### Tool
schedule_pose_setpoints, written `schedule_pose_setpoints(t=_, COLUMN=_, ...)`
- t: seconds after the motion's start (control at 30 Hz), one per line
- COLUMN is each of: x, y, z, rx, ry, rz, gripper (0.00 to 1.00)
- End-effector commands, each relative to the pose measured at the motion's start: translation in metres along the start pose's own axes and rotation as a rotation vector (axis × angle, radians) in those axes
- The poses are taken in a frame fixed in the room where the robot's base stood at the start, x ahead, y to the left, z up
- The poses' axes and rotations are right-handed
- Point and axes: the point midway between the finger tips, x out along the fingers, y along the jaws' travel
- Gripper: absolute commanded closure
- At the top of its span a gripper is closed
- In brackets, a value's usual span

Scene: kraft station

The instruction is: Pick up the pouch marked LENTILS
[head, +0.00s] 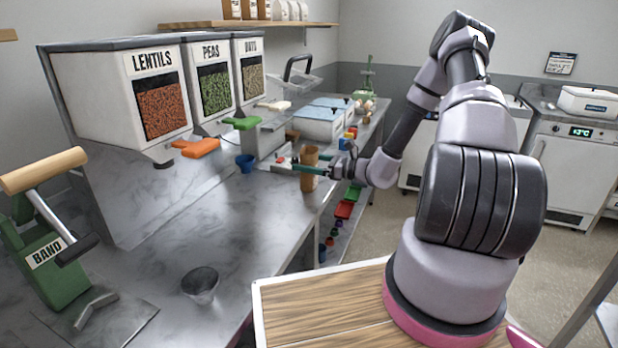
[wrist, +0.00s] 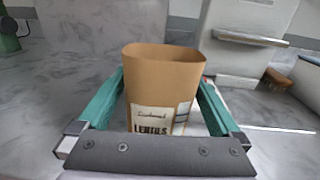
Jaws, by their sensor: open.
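The pouch marked LENTILS (wrist: 160,85) is an upright brown kraft pouch in the wrist view, with its top rim towards me and a pale label low on its front. In the head view the pouch (head: 309,172) stands by the counter's right edge. My gripper (head: 292,163) reaches it from the right, with its green fingers level at the pouch's sides. In the wrist view my gripper (wrist: 162,80) is open, with one finger on each side of the pouch. The fingers look close to its sides; I cannot tell whether they touch.
Dispensers for lentils (head: 162,108), peas (head: 215,90) and oats (head: 252,75) line the back of the counter (head: 150,270). A blue cup (head: 245,163) stands left of the pouch. A green band press (head: 50,265) and a metal cup (head: 200,285) are nearer.

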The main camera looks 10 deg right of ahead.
Motion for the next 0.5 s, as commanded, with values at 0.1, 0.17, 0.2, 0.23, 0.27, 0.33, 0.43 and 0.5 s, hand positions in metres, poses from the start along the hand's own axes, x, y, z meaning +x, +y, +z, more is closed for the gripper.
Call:
schedule_pose_setpoints(t=0.1, x=0.015, y=0.000, z=0.000, rx=-0.001, ry=0.000, rz=0.002, gripper=0.00)
schedule_pose_setpoints(t=0.17, x=0.020, y=0.000, z=0.000, rx=-0.001, ry=0.000, rz=0.001, gripper=0.00)
schedule_pose_setpoints(t=0.2, x=0.021, y=0.000, z=0.000, rx=-0.002, ry=0.001, rz=0.001, gripper=0.00)
schedule_pose_setpoints(t=0.23, x=0.021, y=0.000, z=0.000, rx=-0.002, ry=0.001, rz=0.001, gripper=0.00)
schedule_pose_setpoints(t=0.27, x=0.022, y=0.000, z=0.000, rx=-0.001, ry=0.001, rz=0.000, gripper=0.00)
schedule_pose_setpoints(t=0.33, x=0.021, y=0.000, z=0.000, rx=-0.001, ry=0.001, rz=0.000, gripper=0.00)
schedule_pose_setpoints(t=0.43, x=0.021, y=0.000, z=0.000, rx=-0.001, ry=0.001, rz=0.000, gripper=0.08)
schedule_pose_setpoints(t=0.5, x=0.021, y=0.000, z=0.000, rx=-0.001, ry=0.001, rz=0.000, gripper=0.34)
